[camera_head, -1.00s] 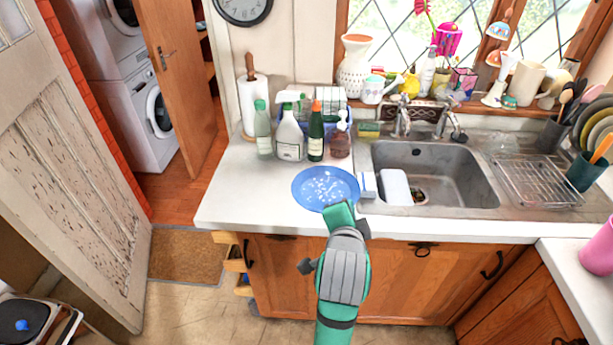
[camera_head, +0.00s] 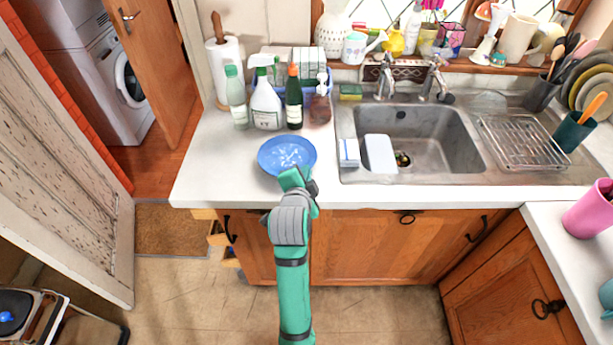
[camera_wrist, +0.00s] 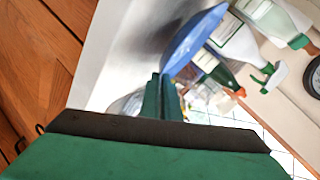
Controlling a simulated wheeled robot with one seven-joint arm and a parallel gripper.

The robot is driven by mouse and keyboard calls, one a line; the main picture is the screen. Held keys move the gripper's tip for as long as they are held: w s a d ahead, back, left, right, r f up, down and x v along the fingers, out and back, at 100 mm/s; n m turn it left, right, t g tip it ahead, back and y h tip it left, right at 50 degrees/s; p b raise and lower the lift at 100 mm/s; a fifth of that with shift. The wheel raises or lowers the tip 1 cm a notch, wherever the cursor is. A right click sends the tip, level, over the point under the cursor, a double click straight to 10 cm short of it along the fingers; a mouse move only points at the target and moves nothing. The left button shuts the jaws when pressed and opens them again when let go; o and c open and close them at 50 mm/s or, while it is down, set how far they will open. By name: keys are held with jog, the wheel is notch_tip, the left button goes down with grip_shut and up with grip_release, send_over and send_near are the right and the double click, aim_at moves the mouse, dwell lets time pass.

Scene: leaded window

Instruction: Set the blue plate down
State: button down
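The blue plate (camera_head: 287,152) is over the white counter (camera_head: 218,182), left of the sink and in front of the bottles. My gripper (camera_head: 294,180) is at the plate's near rim. In the wrist view the plate (camera_wrist: 196,38) shows nearly edge-on, its rim between my narrow green fingers (camera_wrist: 167,95), which look closed on it. A dark shadow lies on the counter beside the plate. The plate looks slightly above the counter, but the exact gap is hard to tell.
A green-capped bottle (camera_head: 237,100), a spray bottle (camera_head: 265,105), a dark green bottle (camera_head: 294,102) and a brown pump bottle (camera_head: 320,105) stand behind the plate. A blue-and-white box (camera_head: 348,152) and the sink (camera_head: 430,135) are right. Counter left of the plate is clear.

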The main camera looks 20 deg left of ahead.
jog(key=shift+f, duration=0.7)
jog(key=shift+d+f, duration=0.2)
jog(key=shift+f, duration=0.15)
jog(key=shift+s, duration=0.15)
jog(key=shift+a, duration=0.1)
jog(key=c, duration=2.3)
grip_release()
jog(key=shift+f, duration=0.1)
jog(key=shift+a, duration=0.1)
